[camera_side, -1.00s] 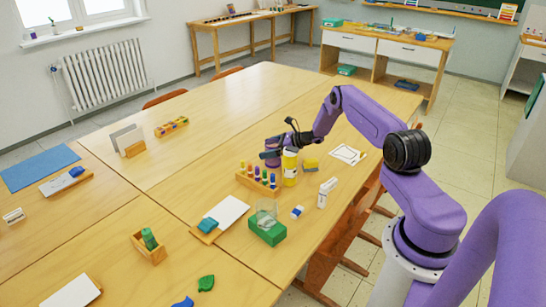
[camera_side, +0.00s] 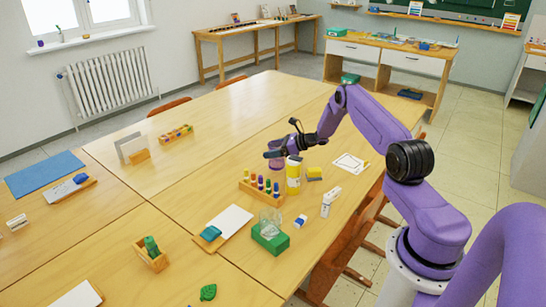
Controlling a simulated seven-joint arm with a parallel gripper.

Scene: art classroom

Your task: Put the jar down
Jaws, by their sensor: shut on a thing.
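A purple, partly see-through jar (camera_side: 278,162) is at the end of my arm, behind the row of coloured pegs and left of the yellow bottle. My gripper (camera_side: 275,153) is shut on the jar near its top. The jar's lower part is partly hidden by the pegs and bottle, so I cannot tell whether its base touches the wooden table (camera_side: 215,170).
A yellow bottle (camera_side: 293,176) stands close to the jar's right. A wooden peg holder (camera_side: 262,194) is just in front. A yellow-and-blue block (camera_side: 314,174), white bottle (camera_side: 330,202) and green box (camera_side: 270,238) are nearby. The table's left middle is clear.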

